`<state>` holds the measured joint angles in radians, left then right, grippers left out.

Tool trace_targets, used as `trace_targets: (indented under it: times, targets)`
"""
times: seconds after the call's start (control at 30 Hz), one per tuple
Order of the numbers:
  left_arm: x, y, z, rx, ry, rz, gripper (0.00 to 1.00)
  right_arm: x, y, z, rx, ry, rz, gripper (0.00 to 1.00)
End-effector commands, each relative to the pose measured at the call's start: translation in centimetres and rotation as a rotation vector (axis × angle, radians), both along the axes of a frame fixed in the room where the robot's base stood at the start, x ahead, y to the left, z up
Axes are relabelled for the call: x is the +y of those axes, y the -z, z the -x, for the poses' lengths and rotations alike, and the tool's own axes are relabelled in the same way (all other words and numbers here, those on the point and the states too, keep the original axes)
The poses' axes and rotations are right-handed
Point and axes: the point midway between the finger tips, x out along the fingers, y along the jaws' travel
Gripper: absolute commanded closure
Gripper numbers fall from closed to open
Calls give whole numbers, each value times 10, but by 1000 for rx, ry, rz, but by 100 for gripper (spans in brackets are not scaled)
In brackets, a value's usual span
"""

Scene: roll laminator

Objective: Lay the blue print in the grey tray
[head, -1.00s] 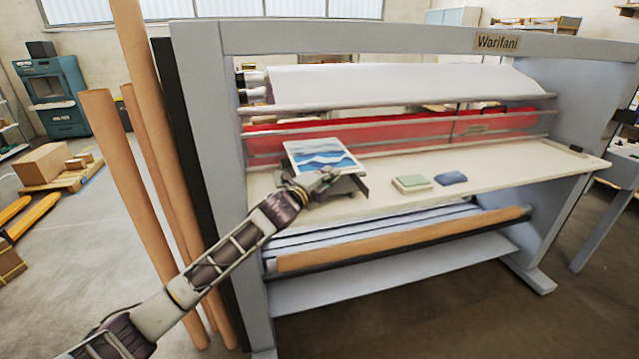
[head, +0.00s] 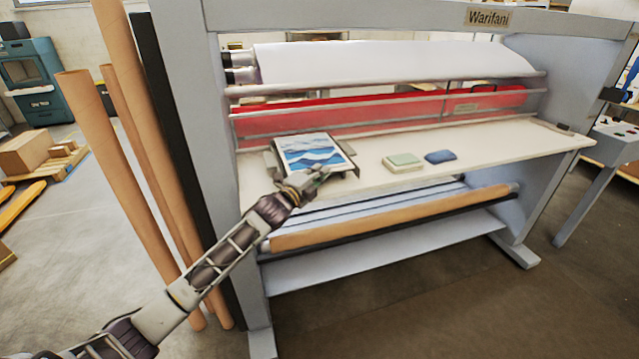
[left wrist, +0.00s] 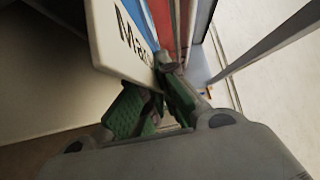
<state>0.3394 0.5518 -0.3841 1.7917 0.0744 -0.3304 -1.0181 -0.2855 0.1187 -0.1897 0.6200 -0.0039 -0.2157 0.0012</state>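The blue print (head: 312,152) is a flat white-bordered card with blue waves, over the grey tray (head: 270,160) at the left of the cream table. The tray shows past the print's left and right sides; the print hides most of its inside, so I cannot tell whether the print touches its floor. My left gripper (head: 318,181) is at the print's near edge. In the left wrist view the fingertips (left wrist: 160,80) come close together at a corner of the print (left wrist: 118,45), whose pale edge carries dark lettering. They look shut on it. My right gripper is not in view.
A green block (head: 403,161) and a blue block (head: 440,157) lie on the table (head: 480,153) to the right. The laminator's rollers (head: 390,62) and red roll (head: 380,112) stand behind. Tall brown tubes (head: 130,190) lean at the left. The table's right half is largely clear.

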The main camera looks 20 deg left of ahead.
Motion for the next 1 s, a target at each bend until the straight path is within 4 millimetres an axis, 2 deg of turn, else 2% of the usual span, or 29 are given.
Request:
trace_targets:
  times: [0.23,0.6,1.0]
  targets:
    - [0,3,0,0,0,0,100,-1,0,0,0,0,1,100]
    - [0,35,0,0,0,0,100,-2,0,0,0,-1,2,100]
    - [0,38,0,0,0,-1,100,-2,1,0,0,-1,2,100]
